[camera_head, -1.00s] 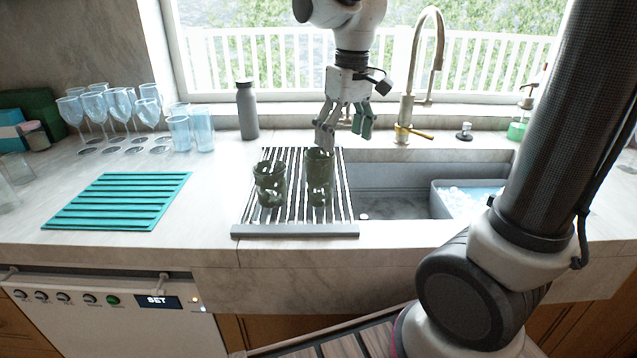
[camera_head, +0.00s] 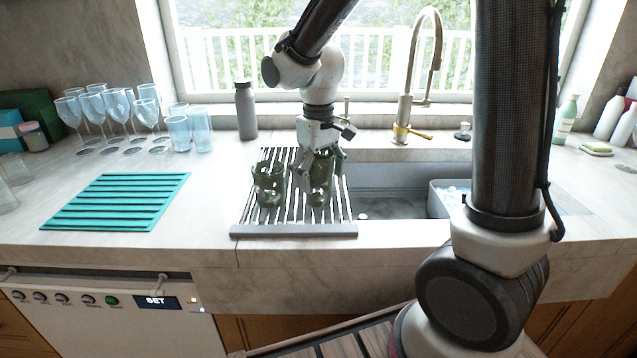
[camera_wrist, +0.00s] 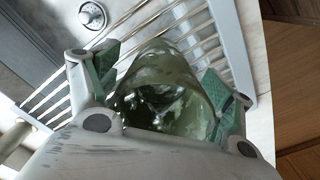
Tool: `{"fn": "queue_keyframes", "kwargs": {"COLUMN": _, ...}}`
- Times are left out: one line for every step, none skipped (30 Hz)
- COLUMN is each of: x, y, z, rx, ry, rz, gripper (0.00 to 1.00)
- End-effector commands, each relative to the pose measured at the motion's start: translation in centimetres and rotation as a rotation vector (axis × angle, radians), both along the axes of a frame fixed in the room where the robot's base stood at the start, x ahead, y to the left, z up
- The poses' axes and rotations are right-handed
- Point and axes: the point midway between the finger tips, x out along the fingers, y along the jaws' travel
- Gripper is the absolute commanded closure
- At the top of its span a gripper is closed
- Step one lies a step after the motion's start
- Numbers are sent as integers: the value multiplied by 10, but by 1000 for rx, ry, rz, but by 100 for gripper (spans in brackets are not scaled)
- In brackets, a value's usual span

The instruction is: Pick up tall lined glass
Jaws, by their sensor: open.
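The taller dark green glass (camera_head: 319,192) stands upright on the right part of the slatted drying rack. My gripper (camera_head: 321,163) is at its upper part, fingers pointing down, open. In the wrist view the glass (camera_wrist: 165,100) lies between the two green-padded fingers of my gripper (camera_wrist: 163,88), with a gap visible by the right finger. Whether the left pad touches the glass, I cannot tell. My gripper hides part of the glass's top in the head view. Lines on the glass are hard to make out.
A shorter dark green glass (camera_head: 269,186) stands close on the left, on the same rack (camera_head: 295,230). The sink (camera_head: 385,202) lies to the right, with a tub (camera_head: 437,202) in it. A faucet (camera_head: 404,115) and grey bottle (camera_head: 246,110) stand behind. A teal mat (camera_head: 115,203) lies left.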

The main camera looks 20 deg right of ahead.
Motion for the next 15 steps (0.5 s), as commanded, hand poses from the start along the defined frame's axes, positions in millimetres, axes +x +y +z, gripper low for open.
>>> {"fn": "queue_keyframes", "kwargs": {"x": 0, "y": 0, "z": 0, "rx": 0, "ry": 0, "rz": 0, "gripper": 19}}
{"fn": "queue_keyframes", "kwargs": {"x": 0, "y": 0, "z": 0, "rx": 0, "ry": 0, "rz": 0, "gripper": 19}}
{"fn": "queue_keyframes", "kwargs": {"x": 0, "y": 0, "z": 0, "rx": 0, "ry": 0, "rz": 0, "gripper": 21}}
{"fn": "queue_keyframes", "kwargs": {"x": 0, "y": 0, "z": 0, "rx": 0, "ry": 0, "rz": 0, "gripper": 26}}
{"fn": "queue_keyframes", "kwargs": {"x": 0, "y": 0, "z": 0, "rx": 0, "ry": 0, "rz": 0, "gripper": 32}}
{"fn": "queue_keyframes", "kwargs": {"x": 0, "y": 0, "z": 0, "rx": 0, "ry": 0, "rz": 0, "gripper": 39}}
{"fn": "queue_keyframes", "kwargs": {"x": 0, "y": 0, "z": 0, "rx": 0, "ry": 0, "rz": 0, "gripper": 45}}
{"fn": "queue_keyframes", "kwargs": {"x": 0, "y": 0, "z": 0, "rx": 0, "ry": 0, "rz": 0, "gripper": 50}}
{"fn": "queue_keyframes", "kwargs": {"x": 0, "y": 0, "z": 0, "rx": 0, "ry": 0, "rz": 0, "gripper": 57}}
{"fn": "queue_keyframes", "kwargs": {"x": 0, "y": 0, "z": 0, "rx": 0, "ry": 0, "rz": 0, "gripper": 63}}
{"fn": "queue_keyframes", "kwargs": {"x": 0, "y": 0, "z": 0, "rx": 0, "ry": 0, "rz": 0, "gripper": 67}}
{"fn": "queue_keyframes", "kwargs": {"x": 0, "y": 0, "z": 0, "rx": 0, "ry": 0, "rz": 0, "gripper": 68}}
{"fn": "queue_keyframes", "kwargs": {"x": 0, "y": 0, "z": 0, "rx": 0, "ry": 0, "rz": 0, "gripper": 68}}
{"fn": "queue_keyframes", "kwargs": {"x": 0, "y": 0, "z": 0, "rx": 0, "ry": 0, "rz": 0, "gripper": 68}}
{"fn": "queue_keyframes", "kwargs": {"x": 0, "y": 0, "z": 0, "rx": 0, "ry": 0, "rz": 0, "gripper": 68}}
